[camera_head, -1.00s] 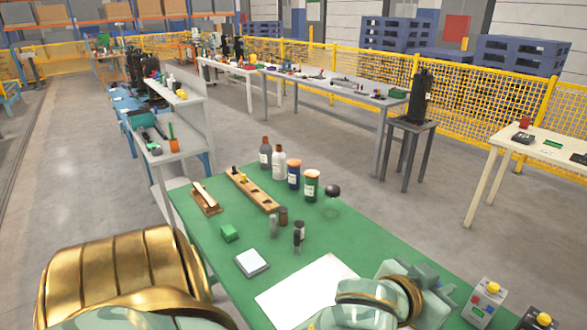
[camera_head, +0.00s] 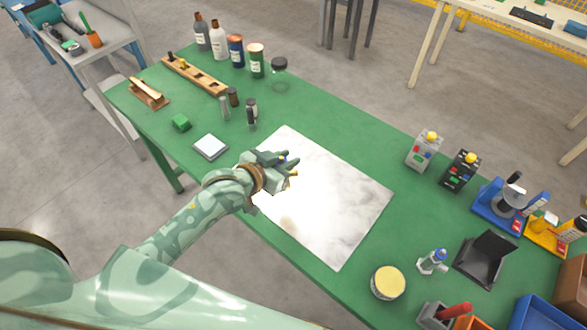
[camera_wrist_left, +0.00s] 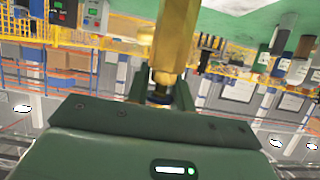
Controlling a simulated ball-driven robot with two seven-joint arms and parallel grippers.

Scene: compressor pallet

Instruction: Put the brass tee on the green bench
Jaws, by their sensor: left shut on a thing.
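My left gripper (camera_head: 284,166) is shut on the brass tee (camera_head: 293,173). Only a small brass end shows past the fingers in the head view. In the left wrist view the tee (camera_wrist_left: 172,48) stands out as a yellow brass body, cut off by the upper edge. The gripper is over the upper left part of a pale marbled sheet on the green bench (camera_head: 330,120). The head view does not clearly show how high the tee is above the sheet. My right gripper is not in view.
The pale sheet (camera_head: 335,210) is bare. A small scale (camera_head: 210,147) and a green block (camera_head: 181,123) lie left of the gripper. Two grey and black boxes (camera_head: 424,150), a tin (camera_head: 388,282) and a black tray (camera_head: 487,258) stand right.

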